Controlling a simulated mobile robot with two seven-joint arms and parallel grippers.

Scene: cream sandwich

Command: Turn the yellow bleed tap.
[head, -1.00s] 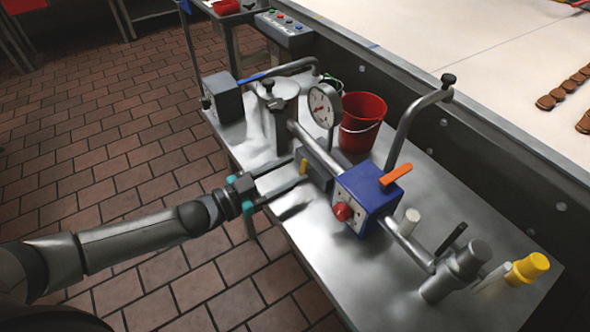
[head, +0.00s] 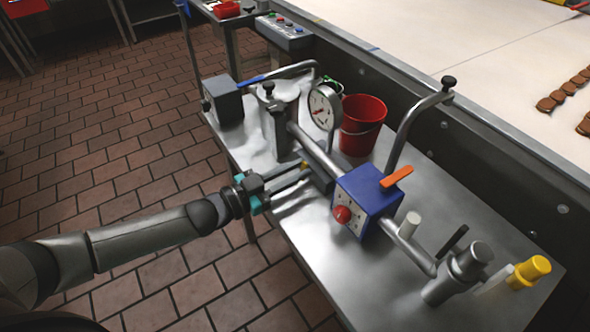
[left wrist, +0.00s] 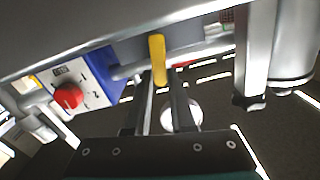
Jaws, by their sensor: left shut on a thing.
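The yellow bleed tap (left wrist: 157,50) shows in the left wrist view as a short yellow lever on the pipework, between the fingers of my left gripper (left wrist: 162,78). In the head view only a small bit of the tap (head: 305,164) shows, beside the fingertips. My left gripper (head: 306,172) reaches in from the left, low over the steel table, and is shut on the tap. My right gripper is not in view.
A blue box (head: 368,202) with a red knob (head: 342,214) and an orange lever (head: 396,176) sits right of the gripper. A round gauge (head: 323,107) and a red bucket (head: 362,124) stand behind. A steel pipe (head: 318,148) runs above the fingers. The table (head: 330,280) is clear in front.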

